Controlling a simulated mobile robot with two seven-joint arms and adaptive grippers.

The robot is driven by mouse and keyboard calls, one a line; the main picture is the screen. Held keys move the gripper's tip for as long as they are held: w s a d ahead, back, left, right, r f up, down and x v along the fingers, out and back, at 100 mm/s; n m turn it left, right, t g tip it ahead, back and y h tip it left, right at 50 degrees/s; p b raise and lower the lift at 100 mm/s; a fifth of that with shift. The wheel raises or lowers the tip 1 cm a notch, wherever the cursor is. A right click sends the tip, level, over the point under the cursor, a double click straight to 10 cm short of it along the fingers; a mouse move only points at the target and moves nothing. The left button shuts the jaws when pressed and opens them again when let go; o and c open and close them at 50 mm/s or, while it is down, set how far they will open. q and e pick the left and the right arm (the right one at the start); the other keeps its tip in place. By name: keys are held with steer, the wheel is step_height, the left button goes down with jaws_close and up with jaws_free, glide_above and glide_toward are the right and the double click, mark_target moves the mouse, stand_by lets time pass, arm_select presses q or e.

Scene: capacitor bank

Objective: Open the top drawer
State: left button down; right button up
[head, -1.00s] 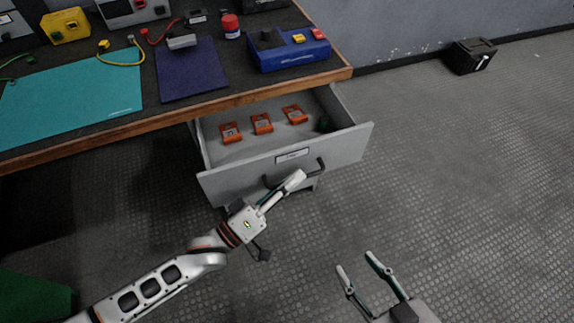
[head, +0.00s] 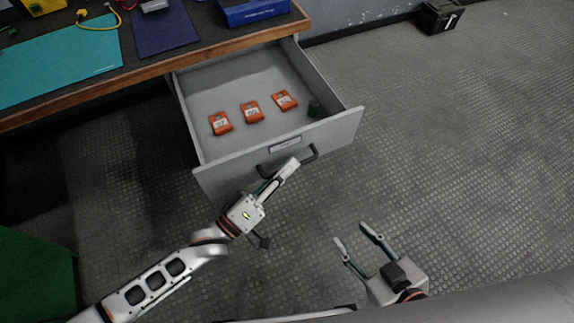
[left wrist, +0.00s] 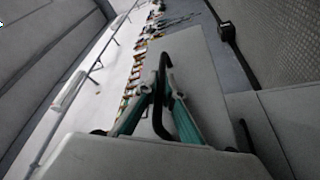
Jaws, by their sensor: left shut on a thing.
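The top drawer (head: 225,172) is grey and stands well out from under the workbench, with its inside in view. Its dark bar handle (head: 308,154) runs across the front below a label. My left gripper (head: 286,172) is at the drawer front, with its fingers shut on the handle. In the left wrist view the fingers close around the dark handle (left wrist: 161,85). My right gripper (head: 352,236) is open and empty above the floor, to the right of and nearer than the drawer.
The workbench (head: 148,73) carries a teal mat (head: 60,62), a purple mat (head: 163,30) and a blue box (head: 252,10). A black case (head: 438,15) stands on the floor. The floor right of the drawer is clear.

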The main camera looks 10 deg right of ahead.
arm_select(q)
steer(key=shift+f, duration=0.1)
arm_select(e)
steer(key=shift+w+a+r, duration=0.1)
steer(key=shift+w+r, duration=0.05)
steer(key=shift+w, duration=0.1)
arm_select(q)
steer(key=c, duration=2.4)
jaws_free()
steer(key=shift+c, duration=0.2)
arm_select(e)
steer(key=shift+w, duration=0.1)
